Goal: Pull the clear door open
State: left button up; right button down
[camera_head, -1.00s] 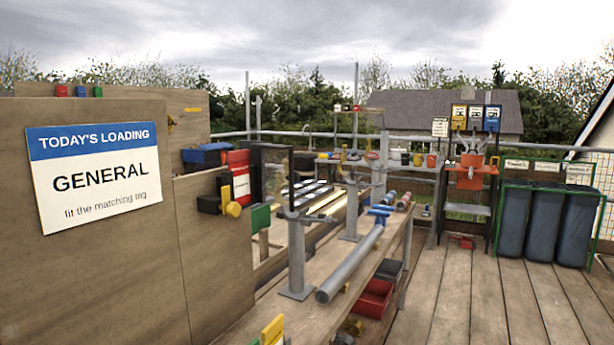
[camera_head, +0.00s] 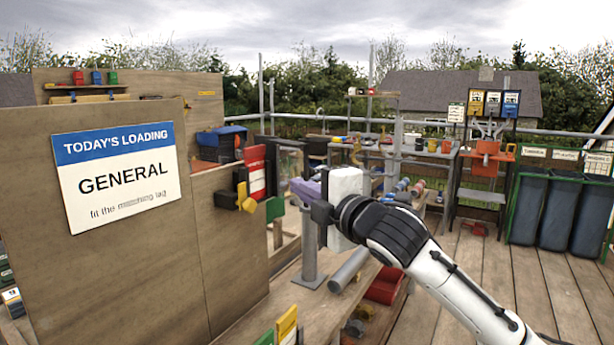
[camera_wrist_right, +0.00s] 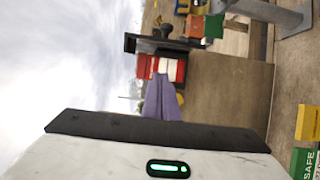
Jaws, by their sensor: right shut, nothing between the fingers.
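The clear door, a see-through panel in a dark frame (camera_head: 290,143), stands above the bench, right of the red board. My right arm covers much of it in the head view. My right gripper (camera_head: 303,190) is shut and empty, with its purple fingers pointing left, in front of the lower part of the frame. In the right wrist view the shut fingers (camera_wrist_right: 162,98) point toward the red and white board and a dark bar (camera_wrist_right: 165,43); I cannot tell whether they touch anything. My left gripper is out of view.
A plywood wall with a white and blue sign (camera_head: 115,180) fills the left. Open decking is at right.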

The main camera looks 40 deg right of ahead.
aim_at(292, 172)
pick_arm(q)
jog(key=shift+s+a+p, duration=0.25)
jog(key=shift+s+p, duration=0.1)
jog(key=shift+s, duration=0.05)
pick_arm(e)
jog(key=w+d, duration=0.4)
jog(key=shift+w, duration=0.15)
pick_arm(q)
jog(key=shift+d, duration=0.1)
pick_arm(e)
jog(key=shift+d, duration=0.15)
